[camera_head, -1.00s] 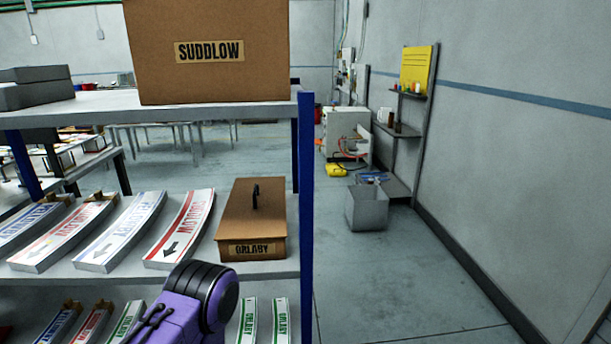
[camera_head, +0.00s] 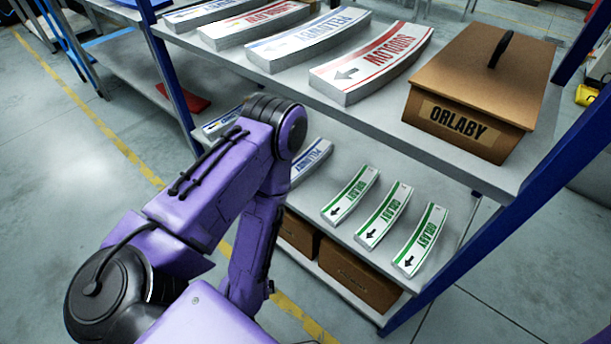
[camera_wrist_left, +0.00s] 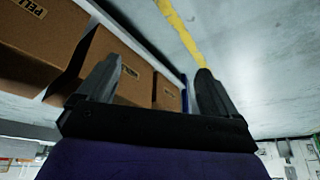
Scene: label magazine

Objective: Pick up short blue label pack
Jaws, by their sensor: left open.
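A short blue-lettered label pack (camera_head: 311,158) lies on the lower shelf in the head view, partly hidden behind my left arm's elbow. Another blue-marked pack (camera_head: 220,123) lies on that shelf left of the elbow, also partly hidden. My left forearm hangs down in front of the rack, and its gripper does not show in the head view. In the left wrist view my left gripper (camera_wrist_left: 160,65) is open with nothing between its fingers. It is beside brown boxes (camera_wrist_left: 78,45), with no label pack in that view. My right gripper is not in view.
Green ORLABY packs (camera_head: 386,217) lie right of the blue pack. Longer packs (camera_head: 371,63) and a brown ORLABY box (camera_head: 478,90) stand on the upper shelf (camera_head: 440,150). A blue post (camera_head: 490,232) bounds the rack's right end. Floor in front is clear.

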